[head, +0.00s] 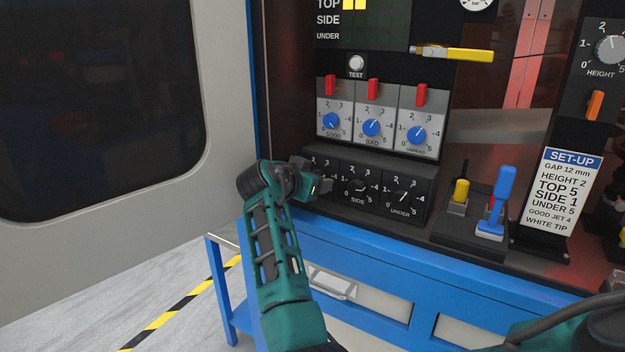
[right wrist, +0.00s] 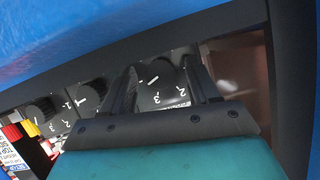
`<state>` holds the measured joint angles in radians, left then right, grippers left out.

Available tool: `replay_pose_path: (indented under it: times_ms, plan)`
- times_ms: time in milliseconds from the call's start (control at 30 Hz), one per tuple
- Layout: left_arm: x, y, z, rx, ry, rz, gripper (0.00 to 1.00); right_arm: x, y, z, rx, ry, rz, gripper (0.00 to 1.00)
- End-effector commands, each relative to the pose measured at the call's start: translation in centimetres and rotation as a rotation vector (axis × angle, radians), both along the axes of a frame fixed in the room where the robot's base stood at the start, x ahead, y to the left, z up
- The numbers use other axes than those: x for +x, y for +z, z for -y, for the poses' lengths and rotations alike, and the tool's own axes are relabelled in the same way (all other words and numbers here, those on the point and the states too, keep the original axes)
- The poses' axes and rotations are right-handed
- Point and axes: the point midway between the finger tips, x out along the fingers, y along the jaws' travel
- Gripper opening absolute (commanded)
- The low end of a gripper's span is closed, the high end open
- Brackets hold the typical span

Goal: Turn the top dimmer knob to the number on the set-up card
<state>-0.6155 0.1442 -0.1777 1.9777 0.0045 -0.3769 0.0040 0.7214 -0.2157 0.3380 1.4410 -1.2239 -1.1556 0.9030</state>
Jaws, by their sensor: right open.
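The top dimmer knob (right wrist: 160,74) is the leftmost of three black knobs in the lower row. In the head view my gripper covers most of it. The right wrist view shows its dial upside down, with a white pointer line slanting past the 3; the exact reading is unclear. My right gripper (right wrist: 163,68) is open, one finger on each side of this knob; contact cannot be told. It also shows in the head view (head: 326,187). The set-up card (head: 563,191) reads TOP 5, SIDE 1, UNDER 5. My left gripper is not in view.
The SIDE knob (head: 358,187) and UNDER knob (head: 402,197) sit close to the right of my gripper. Blue knobs (head: 371,128) with red switches are above. Yellow and blue levers (head: 503,185) stand at right. A blue drawer bench (head: 400,275) lies below.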

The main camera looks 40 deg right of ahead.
Motion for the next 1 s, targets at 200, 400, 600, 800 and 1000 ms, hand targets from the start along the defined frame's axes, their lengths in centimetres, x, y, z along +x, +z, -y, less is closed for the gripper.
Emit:
replay_pose_path:
  times_ms: [200, 400, 600, 800, 1000]
  plan:
    - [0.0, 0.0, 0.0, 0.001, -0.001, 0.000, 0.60, 0.0, 0.0, 0.0, 0.000, 0.000, 0.000, 0.44]
    - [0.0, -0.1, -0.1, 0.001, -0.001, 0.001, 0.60, 0.0, 0.0, 0.0, 0.000, 0.000, 0.000, 0.25]
    - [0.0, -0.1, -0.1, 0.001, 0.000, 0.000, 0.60, 0.0, 0.0, 0.0, 0.000, 0.000, 0.000, 0.06]
    - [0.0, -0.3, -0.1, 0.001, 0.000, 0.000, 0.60, 0.0, -0.1, 0.0, 0.005, 0.000, 0.012, 0.04]
    - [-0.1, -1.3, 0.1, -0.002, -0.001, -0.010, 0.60, -0.1, -0.3, 0.0, 0.034, 0.000, 0.081, 0.04]
